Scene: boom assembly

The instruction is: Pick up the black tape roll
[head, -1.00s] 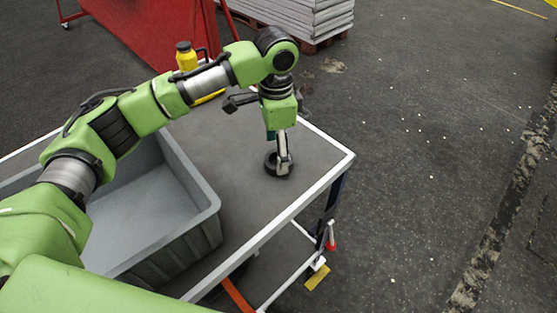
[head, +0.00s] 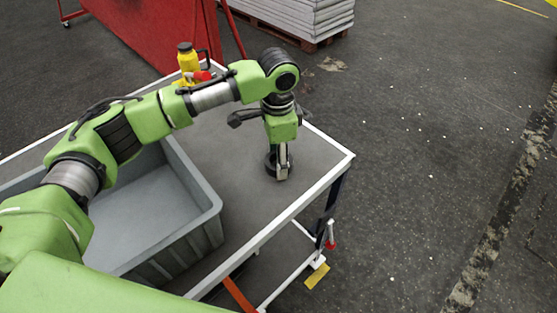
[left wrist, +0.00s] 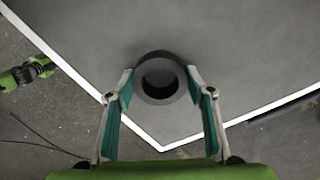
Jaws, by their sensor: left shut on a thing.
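The black tape roll (head: 270,164) lies on the grey cart top near its right corner in the head view. In the left wrist view the tape roll (left wrist: 150,66) shows as a dark ring, its hole facing the camera, between the two fingertips. My left gripper (head: 282,176) points straight down at it and hides part of it in the head view. In the left wrist view my left gripper (left wrist: 160,88) has its teal-padded fingers at both sides of the roll, shut on it. The roll looks low at the tabletop; whether it touches cannot be told. My right gripper is not in view.
A grey crate (head: 208,196) stands on the cart (head: 322,180), left of the roll. A yellow bottle (head: 187,60) stands at the cart's back edge, with a red item (head: 203,75) beside it. The tabletop around the roll is clear; the cart's white edge is close.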

